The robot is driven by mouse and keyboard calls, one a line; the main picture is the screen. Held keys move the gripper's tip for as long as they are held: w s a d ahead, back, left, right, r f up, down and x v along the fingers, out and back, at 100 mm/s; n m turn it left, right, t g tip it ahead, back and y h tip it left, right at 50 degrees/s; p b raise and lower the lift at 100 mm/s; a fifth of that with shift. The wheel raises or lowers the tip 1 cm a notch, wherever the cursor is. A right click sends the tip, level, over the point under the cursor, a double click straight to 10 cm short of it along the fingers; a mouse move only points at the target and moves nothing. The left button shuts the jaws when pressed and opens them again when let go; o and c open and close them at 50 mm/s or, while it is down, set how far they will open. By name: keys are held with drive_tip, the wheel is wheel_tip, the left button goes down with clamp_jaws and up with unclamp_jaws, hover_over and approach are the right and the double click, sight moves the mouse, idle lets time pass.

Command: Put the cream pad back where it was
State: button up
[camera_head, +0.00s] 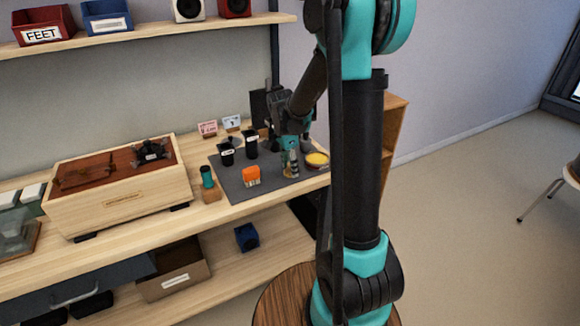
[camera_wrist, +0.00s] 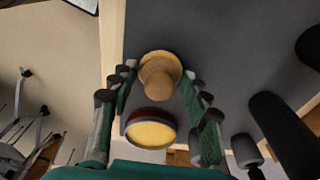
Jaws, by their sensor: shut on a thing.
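My gripper (camera_head: 291,168) is low over the right part of the grey mat (camera_head: 232,187). In the wrist view its fingers (camera_wrist: 158,82) stand on both sides of the cream pad (camera_wrist: 160,56), a round cream disc with a tan knob. The gripper is shut on the pad. In the head view the fingers largely hide the pad, and I cannot tell whether it touches the mat. A round tin with a yellow inside and dark red rim (camera_head: 317,160) sits just right of the gripper; it also shows in the wrist view (camera_wrist: 151,133).
Two black labelled cups (camera_head: 227,157) (camera_head: 251,149) and an orange block (camera_head: 251,178) stand on the mat left of the gripper. A large wooden box (camera_head: 120,205) is farther left. Small cards (camera_head: 208,129) stand behind.

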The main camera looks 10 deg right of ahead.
sight(287, 172)
drive_tip(key=o, duration=1.2)
drive_tip(key=shift+f, duration=0.1)
wheel_tip(287, 172, up, 12)
drive_tip(key=a, duration=0.1)
drive_tip(key=s+d+f+n+t, duration=0.1)
drive_tip(key=s+f+n, duration=0.3)
drive_tip(key=s, duration=0.3)
drive_tip(key=s+d+f+n+t+y, duration=0.1)
drive_tip(key=s+d+f+n, duration=0.1)
drive_tip(key=s+f+n, duration=0.3)
drive_tip(key=s+d+f+n+t, duration=0.1)
drive_tip(key=s+f+n, duration=0.3)
drive_tip(key=s, duration=0.6)
drive_tip(key=shift+d+f+n+t, duration=0.15)
drive_tip(key=shift+d+n+t, duration=0.25)
drive_tip(key=shift+d+n, duration=0.25)
drive_tip(key=shift+a, duration=0.1)
